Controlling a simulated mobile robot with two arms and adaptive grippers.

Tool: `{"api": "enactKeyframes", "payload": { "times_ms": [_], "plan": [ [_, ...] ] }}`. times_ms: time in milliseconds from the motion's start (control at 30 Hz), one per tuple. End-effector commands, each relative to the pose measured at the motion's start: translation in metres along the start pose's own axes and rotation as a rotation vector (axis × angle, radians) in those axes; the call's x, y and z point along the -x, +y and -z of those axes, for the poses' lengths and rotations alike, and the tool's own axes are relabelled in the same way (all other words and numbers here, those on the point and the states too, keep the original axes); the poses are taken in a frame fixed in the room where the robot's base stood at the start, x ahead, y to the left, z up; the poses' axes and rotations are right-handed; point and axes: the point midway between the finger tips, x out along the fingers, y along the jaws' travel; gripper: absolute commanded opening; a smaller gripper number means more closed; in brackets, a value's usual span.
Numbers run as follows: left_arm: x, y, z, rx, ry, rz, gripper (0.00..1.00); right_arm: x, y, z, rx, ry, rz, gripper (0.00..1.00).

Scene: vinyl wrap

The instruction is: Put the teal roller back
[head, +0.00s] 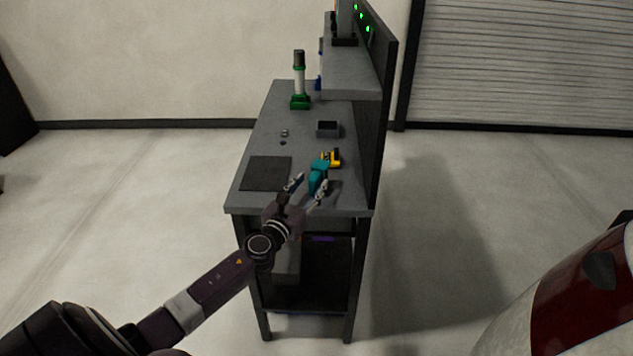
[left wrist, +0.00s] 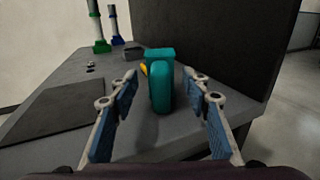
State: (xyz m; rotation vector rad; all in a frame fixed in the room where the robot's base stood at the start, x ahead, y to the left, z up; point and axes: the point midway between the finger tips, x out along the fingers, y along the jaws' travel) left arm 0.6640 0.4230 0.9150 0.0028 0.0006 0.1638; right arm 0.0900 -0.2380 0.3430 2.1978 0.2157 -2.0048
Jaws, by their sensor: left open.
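The teal roller (head: 318,176) lies on the grey workbench (head: 296,116), near its front right edge. In the left wrist view the teal roller (left wrist: 160,88) shows between my two finger pads, with a gap on each side. My left gripper (head: 308,185) is open and empty at the near end of the bench. Its fingers also frame the roller in the left wrist view (left wrist: 160,75). How far the fingertips reach past the roller's near end is hard to tell. My right gripper is not in view.
A yellow and black tool (head: 333,158) lies just behind the roller. A dark mat (head: 265,173) lies to the left. A small dark box (head: 328,129) and a green-based stand (head: 299,100) are farther back. An upright dark panel (head: 385,120) and raised shelf (head: 350,82) bound the right side.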

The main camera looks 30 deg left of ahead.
Motion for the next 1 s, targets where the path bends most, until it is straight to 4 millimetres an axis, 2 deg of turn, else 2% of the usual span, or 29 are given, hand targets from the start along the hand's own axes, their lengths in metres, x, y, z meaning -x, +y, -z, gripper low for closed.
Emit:
{"api": "enactKeyframes", "payload": {
  "times_ms": [100,300,600,1000],
  "plan": [
    [-0.018,0.000,0.004,0.004,-0.001,-0.002,0.43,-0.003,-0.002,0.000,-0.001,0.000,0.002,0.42],
    [-0.038,0.000,0.004,0.003,-0.001,0.000,0.43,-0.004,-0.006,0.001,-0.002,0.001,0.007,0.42],
    [-0.041,-0.001,0.004,0.003,0.000,0.000,0.43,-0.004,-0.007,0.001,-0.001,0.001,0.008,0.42],
    [-0.041,0.000,0.003,0.003,-0.001,0.000,0.03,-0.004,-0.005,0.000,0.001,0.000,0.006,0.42]
  ]
}}
